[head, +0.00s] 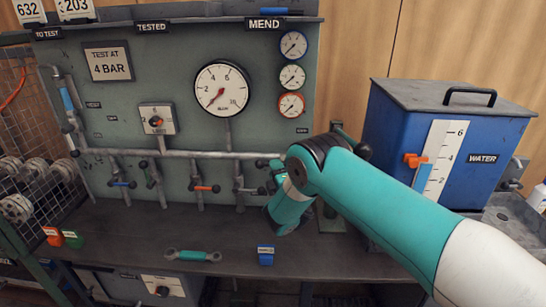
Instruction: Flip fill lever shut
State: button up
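Several small levers hang along the grey pipe (190,154) on the green panel. One has a blue handle (122,184), one an orange handle (204,188), and one is dark (246,191). Another blue-handled lever (68,98) is on the upright pipe at the left. I cannot read which one is the fill lever. My teal arm bends in front of the panel's right part and covers what is behind it. My gripper cannot be made out; dark parts show beside the arm's bend, but I cannot tell what they are.
A large dial (222,88) and three small gauges are on the panel. A blue water tank (440,145) stands at the right. On the bench (130,228) lie a teal-handled wrench (193,255), a small blue block (265,255), and orange and green blocks. The bench's middle is mostly clear.

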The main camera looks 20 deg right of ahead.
jog(key=shift+p+x, duration=0.3)
jog(key=shift+x, duration=0.7)
jog(key=shift+f, duration=0.1)
grip_shut()
